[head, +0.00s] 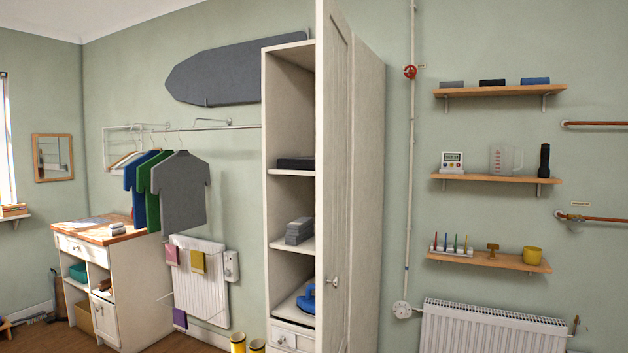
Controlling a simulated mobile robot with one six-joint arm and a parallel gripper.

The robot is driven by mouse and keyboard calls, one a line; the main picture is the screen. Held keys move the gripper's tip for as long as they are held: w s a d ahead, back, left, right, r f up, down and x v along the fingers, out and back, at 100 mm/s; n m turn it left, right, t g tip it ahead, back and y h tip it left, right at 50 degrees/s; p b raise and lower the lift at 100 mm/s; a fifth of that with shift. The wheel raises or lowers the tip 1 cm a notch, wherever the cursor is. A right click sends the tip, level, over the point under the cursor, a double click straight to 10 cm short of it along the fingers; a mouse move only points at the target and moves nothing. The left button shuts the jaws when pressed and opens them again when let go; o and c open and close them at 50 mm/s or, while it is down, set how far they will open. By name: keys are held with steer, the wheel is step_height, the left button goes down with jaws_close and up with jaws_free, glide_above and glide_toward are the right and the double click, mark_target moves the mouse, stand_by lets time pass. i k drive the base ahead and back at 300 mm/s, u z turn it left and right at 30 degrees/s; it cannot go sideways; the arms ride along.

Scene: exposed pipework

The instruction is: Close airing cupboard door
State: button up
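The tall off-white airing cupboard (278,190) stands in the middle of the head view. Its door (337,150) stands open, swung out towards me, and shows nearly edge-on. A small round knob (334,283) is on the door's face, low in the view. Left of the door the shelves are exposed. They hold a dark flat item (296,163), a grey folded stack (299,231) and a blue object (306,299), partly hidden by the door. The door hides the right part of the inside. My gripper is not in view.
Left are a clothes rail (215,128) with hanging shirts, a white radiator (200,285), yellow boots (238,343) by the cupboard's foot and a wooden-topped cabinet (130,290). Right are three wall shelves (500,90) and another radiator (490,330). Little floor shows.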

mark_target(332, 33)
steer(key=i, duration=0.9)
